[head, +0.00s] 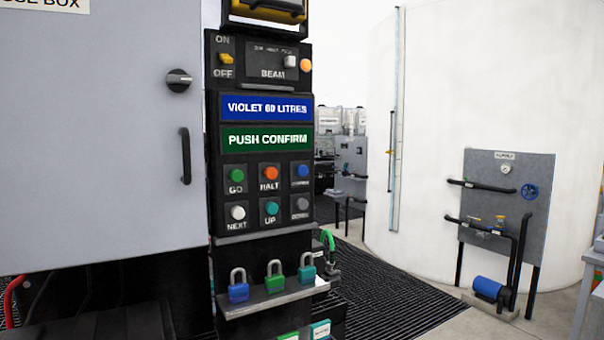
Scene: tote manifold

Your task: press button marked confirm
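A black control panel (214,190) stands upright in the middle left of the head view. Its green display (267,138) reads PUSH CONFIRM, and the blue display (267,108) above reads VIOLET 60 LITRES. Below are two rows of round buttons. The top row has a green button (237,174) marked GO, an orange button (271,173) marked HALT and a blue button (303,171) whose label is too blurred to read surely. The lower row has a white button (238,212) marked NEXT, a teal button (271,208) marked UP and a grey button (303,204) with a blurred label. Neither gripper shows.
A grey cabinet (95,130) with a knob (179,80) and a handle (186,156) adjoins the panel's left. A shelf (270,303) with blue, green and teal padlocks juts out below the buttons. Black floor matting (385,290) lies to the right, before a large white tank (440,100).

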